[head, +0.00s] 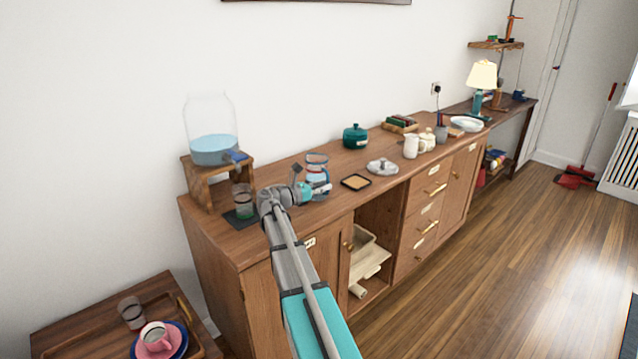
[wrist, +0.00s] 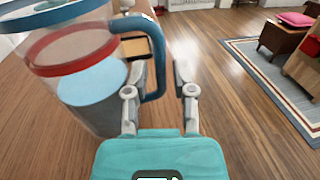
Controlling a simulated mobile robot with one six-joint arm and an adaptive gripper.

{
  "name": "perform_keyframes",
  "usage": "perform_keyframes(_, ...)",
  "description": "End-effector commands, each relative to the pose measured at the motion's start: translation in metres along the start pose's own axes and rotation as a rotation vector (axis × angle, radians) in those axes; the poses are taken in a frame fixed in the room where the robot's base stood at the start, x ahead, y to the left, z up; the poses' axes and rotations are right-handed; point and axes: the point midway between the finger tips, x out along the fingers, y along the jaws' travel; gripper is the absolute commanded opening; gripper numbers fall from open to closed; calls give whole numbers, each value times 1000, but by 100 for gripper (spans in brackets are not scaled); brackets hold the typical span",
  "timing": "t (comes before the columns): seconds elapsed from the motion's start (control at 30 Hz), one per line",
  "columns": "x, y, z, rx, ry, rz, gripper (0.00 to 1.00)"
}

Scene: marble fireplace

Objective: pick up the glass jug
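The glass jug (head: 316,162) stands upright on the wooden sideboard, partly hidden behind my gripper (head: 318,189) in the head view. In the wrist view the jug (wrist: 82,58) fills the upper left, with a blue rim, a red band, blue liquid and a blue handle. My gripper (wrist: 161,82) is open there. The handle lies between its two fingers, closer to the left finger, which is on the jug's body side. The right finger is clear of the handle.
A water dispenser (head: 211,140) on a wooden stand and a drinking glass (head: 243,200) are left of the jug. A framed cork mat (head: 356,182), a glass lidded dish (head: 382,167) and a teal pot (head: 355,137) stand to the right. Open floor (head: 500,270) lies in front.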

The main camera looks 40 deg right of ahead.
Motion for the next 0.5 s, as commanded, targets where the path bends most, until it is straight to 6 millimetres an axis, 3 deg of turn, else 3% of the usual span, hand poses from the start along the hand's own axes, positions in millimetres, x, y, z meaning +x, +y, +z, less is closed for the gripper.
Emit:
perform_keyframes(0.2, 19, 0, 0, 0, 0, -1, 33)
perform_keyframes(0.5, 20, 0, 0, 0, 0, 0, 33)
